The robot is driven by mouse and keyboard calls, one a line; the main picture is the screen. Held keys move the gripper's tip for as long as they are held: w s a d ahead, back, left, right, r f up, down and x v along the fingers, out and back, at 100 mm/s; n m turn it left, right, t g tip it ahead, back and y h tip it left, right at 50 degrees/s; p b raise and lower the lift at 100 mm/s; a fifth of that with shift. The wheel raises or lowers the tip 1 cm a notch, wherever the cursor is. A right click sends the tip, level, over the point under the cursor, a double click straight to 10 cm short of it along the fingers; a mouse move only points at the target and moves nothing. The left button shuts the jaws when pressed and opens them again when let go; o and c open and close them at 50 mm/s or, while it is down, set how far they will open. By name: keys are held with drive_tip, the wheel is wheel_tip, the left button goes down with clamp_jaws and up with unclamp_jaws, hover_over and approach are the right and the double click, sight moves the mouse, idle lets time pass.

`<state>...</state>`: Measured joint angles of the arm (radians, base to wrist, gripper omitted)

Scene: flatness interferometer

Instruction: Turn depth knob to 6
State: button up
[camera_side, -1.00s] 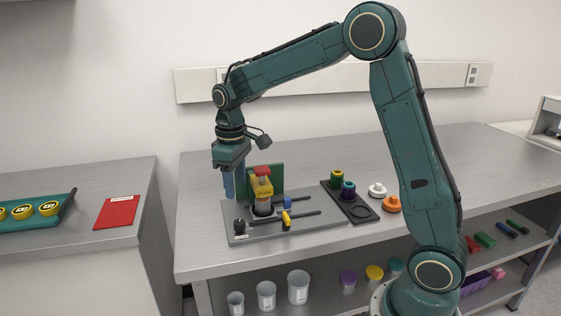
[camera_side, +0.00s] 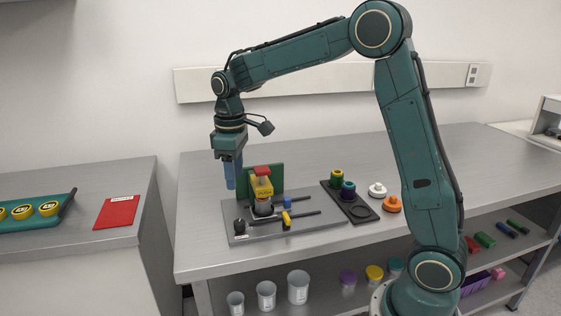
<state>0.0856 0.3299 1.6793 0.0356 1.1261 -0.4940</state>
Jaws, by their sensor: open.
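The interferometer stands on a grey base plate (camera_side: 318,227) on the bench, with a yellow and red head (camera_side: 261,182) in front of a green upright panel (camera_side: 278,176). A small black knob (camera_side: 240,225) sits at the plate's front left corner, beside a white label; I cannot read a number or pointer on it. My gripper (camera_side: 231,183) points down with blue fingers, above the plate's left part and just left of the yellow head. It is open and holds nothing visible. Its fingertips are apart from the knob, higher up and slightly to its left.
Blue and yellow handles (camera_side: 287,210) with dark rods lie right of the head. A black tray (camera_side: 350,202) holds green and purple round parts. White (camera_side: 377,190) and orange (camera_side: 392,204) rings lie beside it. The bench left of the plate is clear.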

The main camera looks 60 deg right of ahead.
sight(239, 221)
drive_tip(key=n, duration=0.9)
drive_tip(key=shift+d, duration=0.15)
drive_tip(key=shift+f, duration=0.1)
wheel_tip(239, 221, down, 14)
drive_tip(key=shift+r, duration=0.15)
idle(0.5)
drive_tip(key=c, duration=1)
